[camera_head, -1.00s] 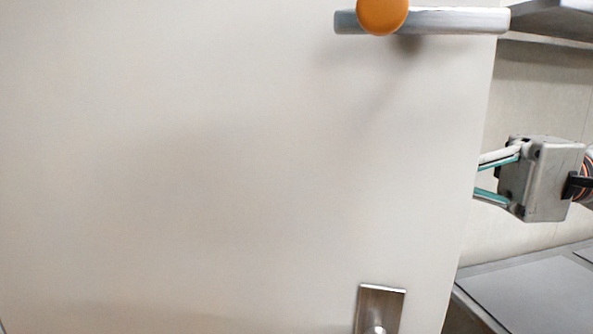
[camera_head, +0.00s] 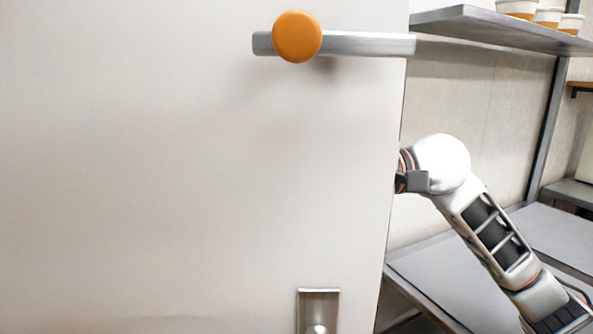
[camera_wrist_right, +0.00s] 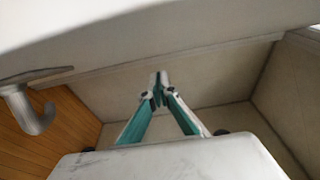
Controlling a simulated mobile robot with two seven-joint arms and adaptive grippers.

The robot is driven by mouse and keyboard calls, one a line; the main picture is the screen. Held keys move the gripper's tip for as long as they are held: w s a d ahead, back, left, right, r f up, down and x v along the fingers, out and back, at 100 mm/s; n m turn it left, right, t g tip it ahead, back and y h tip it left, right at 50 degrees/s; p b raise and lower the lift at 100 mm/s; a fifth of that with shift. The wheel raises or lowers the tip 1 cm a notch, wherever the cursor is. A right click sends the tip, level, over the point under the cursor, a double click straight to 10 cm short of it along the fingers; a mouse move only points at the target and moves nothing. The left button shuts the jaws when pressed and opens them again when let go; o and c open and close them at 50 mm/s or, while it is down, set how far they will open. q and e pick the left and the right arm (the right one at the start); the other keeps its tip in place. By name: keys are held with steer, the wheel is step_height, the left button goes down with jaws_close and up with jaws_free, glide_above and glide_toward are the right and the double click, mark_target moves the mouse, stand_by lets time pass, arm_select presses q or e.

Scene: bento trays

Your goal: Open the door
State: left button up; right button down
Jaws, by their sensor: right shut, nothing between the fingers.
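The white door (camera_head: 190,180) fills the left and middle of the head view. It has a metal bar (camera_head: 370,44) with an orange round knob (camera_head: 297,37) near the top and a metal handle plate (camera_head: 318,303) low down, partly cut off. My right arm reaches past the door's right edge, and its gripper is hidden behind the door there. In the right wrist view my right gripper (camera_wrist_right: 158,82) is shut and empty, its fingertips together. A pale panel, seemingly the door (camera_wrist_right: 150,22), is above it, and a metal lever handle (camera_wrist_right: 35,110) is at left, apart from the fingers. My left gripper is not seen.
Right of the door are a metal shelf (camera_head: 480,28) with several cups (camera_head: 548,15) and a grey counter (camera_head: 440,275) below it. The right wrist view shows pale walls (camera_wrist_right: 190,75) and a wooden surface (camera_wrist_right: 30,145).

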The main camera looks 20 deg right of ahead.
mark_target(260, 194)
steer(key=s, duration=0.1)
steer(key=s+a, duration=0.1)
steer(key=shift+s, duration=0.4)
steer(key=shift+s, duration=0.15)
